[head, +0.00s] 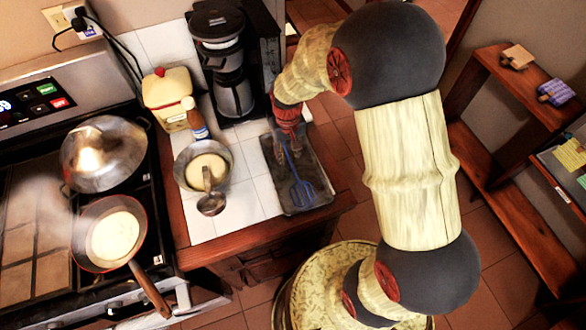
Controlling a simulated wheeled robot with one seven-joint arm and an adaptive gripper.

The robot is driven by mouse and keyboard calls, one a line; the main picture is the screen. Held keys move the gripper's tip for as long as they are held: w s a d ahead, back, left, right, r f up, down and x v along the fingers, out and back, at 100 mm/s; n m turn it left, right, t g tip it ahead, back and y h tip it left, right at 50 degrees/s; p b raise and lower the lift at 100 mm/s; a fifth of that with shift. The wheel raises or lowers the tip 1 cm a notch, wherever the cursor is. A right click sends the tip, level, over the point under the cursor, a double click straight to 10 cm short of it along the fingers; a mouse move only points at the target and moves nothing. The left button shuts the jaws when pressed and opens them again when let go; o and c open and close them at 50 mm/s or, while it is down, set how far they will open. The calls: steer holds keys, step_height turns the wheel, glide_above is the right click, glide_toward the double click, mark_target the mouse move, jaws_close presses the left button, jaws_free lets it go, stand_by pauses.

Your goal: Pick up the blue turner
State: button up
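The blue turner (302,192) lies on a dark tray (322,172) at the right end of the white tiled counter. Its slotted head points toward the counter's front edge, and its thin handle runs back toward the coffee maker. My gripper (290,144) points down over the far end of the handle. The fingers are small and dark here. I cannot tell whether they are open or touch the handle.
A bowl (203,165) with a ladle (210,203) stands left of the tray. Behind are a bottle (195,118), a yellow canister (167,98) and a coffee maker (224,60). A steaming pan (85,225) sits on the stove, its handle over the front edge.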

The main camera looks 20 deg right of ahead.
mark_target(288, 158)
jaws_close()
steer(key=shift+r, duration=0.15)
stand_by(0.4)
steer(key=shift+r+p, duration=0.3)
steer(key=shift+r, duration=0.3)
step_height(288, 158, up, 2)
steer(key=shift+s+a+r+p, duration=0.15)
steer(key=shift+r+p, duration=0.05)
steer(key=shift+p, duration=0.2)
steer(key=s+a+r+p, duration=0.2)
steer(key=s+a+r, duration=0.5)
steer(key=s+r, duration=0.2)
steer(key=shift+s+a+p, duration=0.35)
steer(key=shift+s+a, duration=0.05)
steer(key=shift+s, duration=0.7)
